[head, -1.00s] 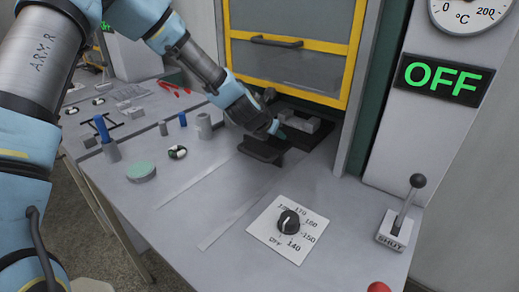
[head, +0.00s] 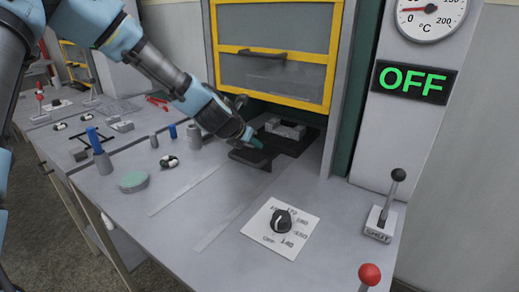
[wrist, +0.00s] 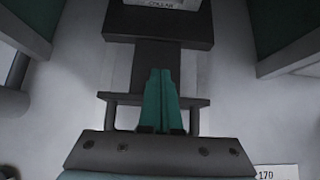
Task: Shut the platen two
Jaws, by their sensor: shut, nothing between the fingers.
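The press has a yellow-framed guard (head: 275,95) with a dark bar handle, raised above a low opening. A dark sliding plate (head: 290,147) lies in the opening, its front handle (head: 250,158) toward me. A grey block sits on it; in the wrist view its label (wrist: 175,3) reads "COLLAR". My gripper (head: 256,143) is shut, its teal fingers together and empty. In the wrist view the fingers (wrist: 160,90) point at the plate over its handle bar (wrist: 192,102); contact is unclear. Nothing shown is labelled platen two.
A lever (head: 389,200) on a base marked "SHUT" stands at the right, near a red knob (head: 370,274). A dial (head: 282,221) sits on the bench front. The display (head: 412,81) reads OFF. Small cylinders and a green disc (head: 134,181) stand left.

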